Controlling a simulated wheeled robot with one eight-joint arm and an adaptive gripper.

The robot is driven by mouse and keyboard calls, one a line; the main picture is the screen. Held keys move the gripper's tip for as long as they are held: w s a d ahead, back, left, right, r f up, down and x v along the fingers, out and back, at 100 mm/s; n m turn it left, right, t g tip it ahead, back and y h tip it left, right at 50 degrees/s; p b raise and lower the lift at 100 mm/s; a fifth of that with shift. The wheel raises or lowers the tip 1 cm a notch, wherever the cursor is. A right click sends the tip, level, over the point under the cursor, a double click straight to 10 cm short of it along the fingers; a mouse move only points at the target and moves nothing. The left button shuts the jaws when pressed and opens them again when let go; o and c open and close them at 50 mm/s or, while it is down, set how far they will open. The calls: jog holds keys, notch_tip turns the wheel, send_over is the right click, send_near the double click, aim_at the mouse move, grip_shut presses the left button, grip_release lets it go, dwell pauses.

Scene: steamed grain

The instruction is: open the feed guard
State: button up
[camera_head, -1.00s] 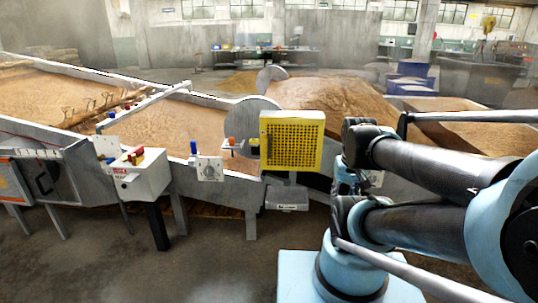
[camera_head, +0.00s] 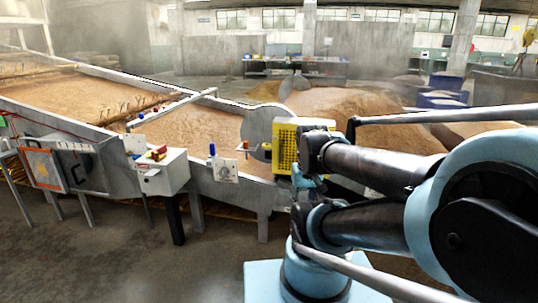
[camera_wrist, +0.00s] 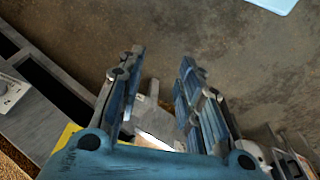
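The feed guard is most likely the yellow perforated panel (camera_head: 284,150) at the right end of the grain bed in the head view. My arm covers its right part. A yellow edge (camera_wrist: 66,136), perhaps of the same panel, shows at the lower left of the wrist view. My gripper (camera_wrist: 161,60) is open in the wrist view, with its two blue fingers apart. A grey and white part (camera_wrist: 150,112) shows between and beyond the fingers; I cannot tell whether they touch it. In the head view the gripper is mostly hidden by my arm.
Left of the panel stand a grey disc (camera_head: 257,118), a small plate with a blue knob (camera_head: 224,172) and a white control box (camera_head: 166,176) with red and yellow buttons. A long grain trough (camera_head: 110,110) runs to the left. The floor (camera_head: 110,255) in front is clear.

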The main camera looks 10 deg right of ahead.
jog(key=shift+s+a+r, duration=0.1)
jog(key=shift+a, duration=0.05)
notch_tip(320, 180, up, 15)
jog(key=m+t+h, duration=0.2)
jog(key=m, duration=0.4)
send_over(280, 148)
jog(key=s+a, duration=0.3)
jog(key=s, duration=0.2)
jog(key=x, duration=1.7)
jog(key=shift+s+d, duration=0.15)
